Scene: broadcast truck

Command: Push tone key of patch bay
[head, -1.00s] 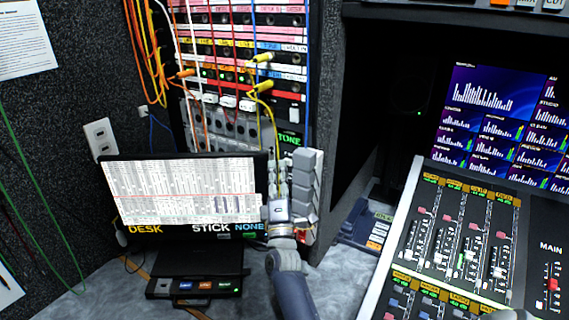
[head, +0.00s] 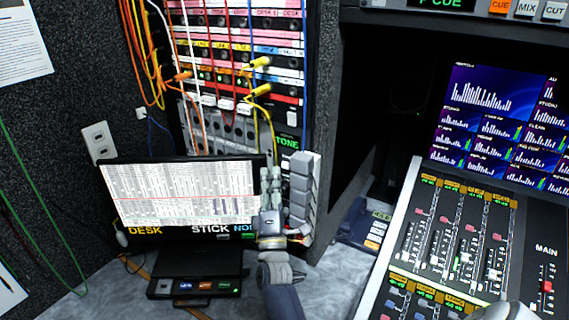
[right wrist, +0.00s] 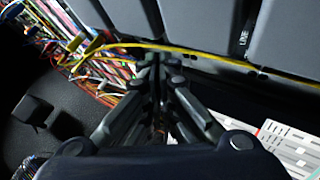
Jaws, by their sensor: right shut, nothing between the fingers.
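The patch bay (head: 235,75) is a tall rack of coloured strips and sockets with plugged cables, at the upper left of the head view. A green TONE label (head: 287,142) shows at its lower right. Below the label stands a column of grey blocks (head: 301,182). My right gripper (head: 270,178) is shut and empty, just left of the grey column. In the wrist view its fingertips (right wrist: 155,62) point towards the grey keys; contact cannot be told. My left gripper is not visible.
A yellow cable (right wrist: 190,57) crosses in front of the keys by my fingertips. A monitor (head: 180,190) stands just left of my right gripper, above a black box (head: 195,287). A mixing console (head: 455,240) fills the right. Some grey worktop (head: 335,285) is clear between.

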